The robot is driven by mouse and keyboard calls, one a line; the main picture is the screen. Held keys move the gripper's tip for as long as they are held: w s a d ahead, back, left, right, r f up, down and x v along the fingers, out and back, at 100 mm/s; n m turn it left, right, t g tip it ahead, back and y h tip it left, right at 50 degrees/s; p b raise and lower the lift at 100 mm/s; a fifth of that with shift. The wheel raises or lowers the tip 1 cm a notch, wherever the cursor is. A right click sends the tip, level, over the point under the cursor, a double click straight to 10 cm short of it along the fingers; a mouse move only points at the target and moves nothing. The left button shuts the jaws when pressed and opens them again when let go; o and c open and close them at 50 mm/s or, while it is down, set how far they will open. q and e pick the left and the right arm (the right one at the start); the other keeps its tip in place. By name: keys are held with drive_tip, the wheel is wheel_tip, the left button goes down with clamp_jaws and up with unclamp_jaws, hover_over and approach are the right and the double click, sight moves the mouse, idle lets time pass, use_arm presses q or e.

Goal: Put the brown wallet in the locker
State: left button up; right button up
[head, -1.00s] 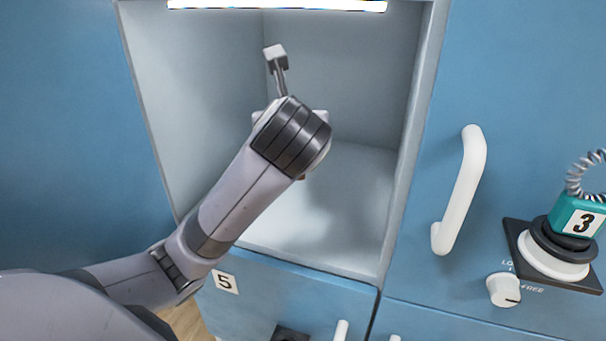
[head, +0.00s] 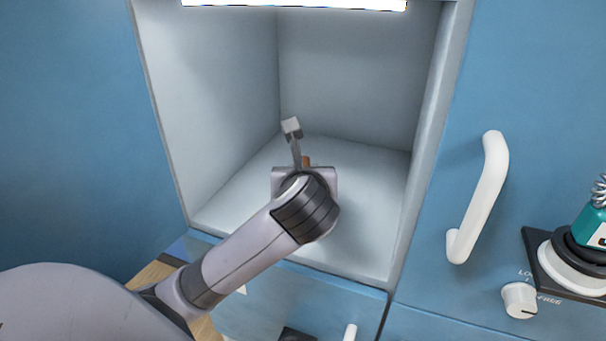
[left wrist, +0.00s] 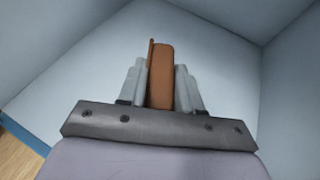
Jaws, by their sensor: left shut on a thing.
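The brown wallet (left wrist: 161,75) is held on edge between the two fingers of my left gripper (left wrist: 160,85) in the left wrist view. In the head view only a small brown bit of the wallet (head: 306,160) shows past my left wrist, and my arm hides the rest. The locker (head: 350,185) is an open, lit, pale compartment. My left gripper is inside it, over the floor. I cannot tell whether the wallet touches the floor. My right gripper is in neither view.
Right of the opening is a blue door with a white handle (head: 480,197), a white knob (head: 519,299) and a teal-topped magnet piece (head: 590,235) on a black plate. The locker's side walls are close. Its floor around the gripper looks clear.

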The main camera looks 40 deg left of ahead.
use_arm(q)
drive_tip(key=shift+f, duration=0.35)
drive_tip(key=o, duration=1.1)
drive_tip(key=shift+r, duration=0.1)
drive_tip(key=shift+s+d+r, duration=0.15)
drive_tip(key=v, duration=1.1)
drive_tip(key=shift+s, duration=0.25)
drive_tip(key=shift+d, duration=0.15)
